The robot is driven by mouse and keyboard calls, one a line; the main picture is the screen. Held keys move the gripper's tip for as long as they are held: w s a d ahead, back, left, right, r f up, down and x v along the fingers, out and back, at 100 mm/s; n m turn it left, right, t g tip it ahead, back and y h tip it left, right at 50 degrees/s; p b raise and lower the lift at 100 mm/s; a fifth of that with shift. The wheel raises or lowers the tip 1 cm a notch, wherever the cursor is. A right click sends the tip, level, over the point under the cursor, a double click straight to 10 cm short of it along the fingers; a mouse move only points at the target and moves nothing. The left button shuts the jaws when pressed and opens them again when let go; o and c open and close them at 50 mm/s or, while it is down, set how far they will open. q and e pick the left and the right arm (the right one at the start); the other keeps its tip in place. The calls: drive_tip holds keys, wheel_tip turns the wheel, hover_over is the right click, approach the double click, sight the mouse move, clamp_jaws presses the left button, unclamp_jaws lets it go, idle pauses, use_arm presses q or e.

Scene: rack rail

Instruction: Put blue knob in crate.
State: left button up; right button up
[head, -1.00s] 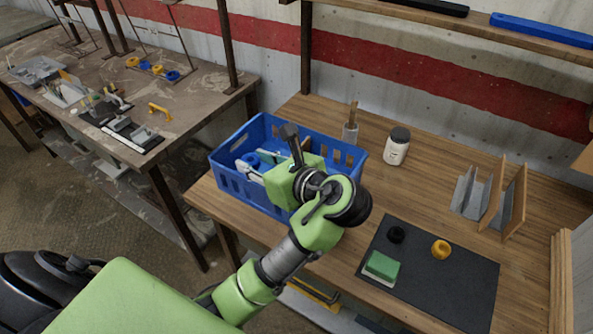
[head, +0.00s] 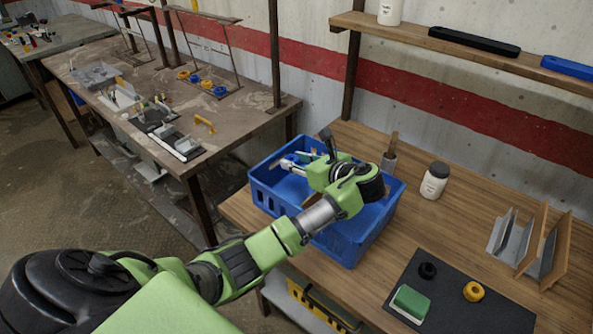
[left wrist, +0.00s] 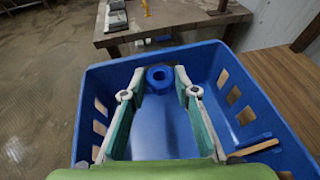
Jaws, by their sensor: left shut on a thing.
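The blue crate (head: 345,247) stands on the wooden table, and its walls also surround much of the left wrist view (left wrist: 95,85). My left gripper (head: 294,163) reaches into the crate's opening near its far left side. In the left wrist view, the blue knob (left wrist: 160,79), a ring with a dark hole, sits between the fingertips of my left gripper (left wrist: 160,76). The gripper is shut on it. The knob is near the crate's far wall; its height above the crate floor is hard to tell. My right gripper is not in view.
A dark mat (head: 455,310) holds a black knob (head: 427,270), a yellow knob (head: 473,291) and a green sponge (head: 411,302). A brown strip (left wrist: 255,147) shows inside the crate.

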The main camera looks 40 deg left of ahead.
use_arm(q)
drive_tip(key=shift+w+f, duration=0.2)
drive_tip(key=shift+f, duration=0.05)
drive_tip(key=shift+w+a+f+p, duration=0.1)
drive_tip(key=shift+f+p, duration=0.2)
drive_tip(key=shift+f, duration=1.4)
drive_tip(key=shift+f, duration=0.35)
drive_tip(key=shift+f, duration=0.25)
drive_tip(key=o, duration=1.1)
drive_tip(key=shift+r, duration=0.1)
drive_tip(key=shift+r, duration=0.25)
drive_tip(key=v, duration=0.8)
drive_tip(key=b+v, duration=0.1)
drive_tip(key=v, duration=0.3)
drive_tip(key=shift+r, duration=0.35)
